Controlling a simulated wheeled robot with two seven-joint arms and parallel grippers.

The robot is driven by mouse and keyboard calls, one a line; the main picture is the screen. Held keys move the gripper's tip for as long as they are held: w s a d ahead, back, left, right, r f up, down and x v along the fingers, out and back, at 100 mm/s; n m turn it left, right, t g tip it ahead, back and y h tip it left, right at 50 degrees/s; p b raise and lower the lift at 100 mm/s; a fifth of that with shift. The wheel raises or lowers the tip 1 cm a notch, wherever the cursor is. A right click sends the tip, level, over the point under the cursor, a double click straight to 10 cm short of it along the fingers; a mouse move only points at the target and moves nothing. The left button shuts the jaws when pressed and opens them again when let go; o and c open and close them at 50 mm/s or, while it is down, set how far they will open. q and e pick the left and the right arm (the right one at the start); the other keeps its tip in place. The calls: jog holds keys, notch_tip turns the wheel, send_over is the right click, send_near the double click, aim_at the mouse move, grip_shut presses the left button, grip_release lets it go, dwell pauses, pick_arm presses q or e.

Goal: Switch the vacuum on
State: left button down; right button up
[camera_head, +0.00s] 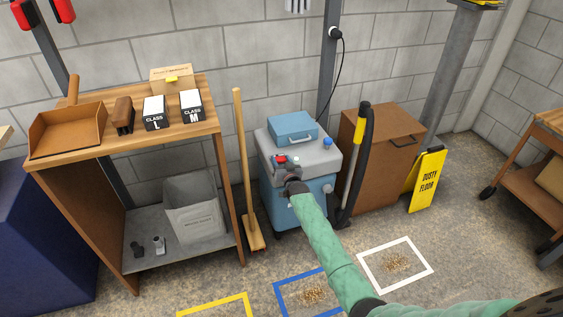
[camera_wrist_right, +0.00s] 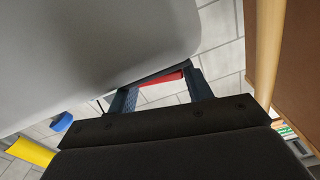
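The vacuum (camera_head: 273,200) is a blue cabinet with a grey top, standing on the floor against the block wall, with a light-blue case (camera_head: 292,128) on top. My right gripper (camera_head: 284,164) is at the front of its grey top, beside a small red part (camera_head: 281,158). In the right wrist view, a red bar (camera_wrist_right: 165,79) shows at the far end of my gripper's dark fingers (camera_wrist_right: 160,88); whether they touch or grip it is unclear. The grey housing (camera_wrist_right: 80,50) fills the upper left there. My left gripper is not in view.
A wooden shelf unit (camera_head: 150,148) and a broom (camera_head: 243,150) stand left of the vacuum. A brown cabinet (camera_head: 385,150), a black-and-yellow wand (camera_head: 355,150) and a yellow floor sign (camera_head: 427,180) are right. Floor outlines, including a white square (camera_head: 372,277), lie in front.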

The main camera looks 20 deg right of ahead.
jog(key=o, duration=0.3)
jog(key=shift+s, duration=0.1)
jog(key=shift+s+d, duration=0.15)
jog(key=shift+s, duration=3.7)
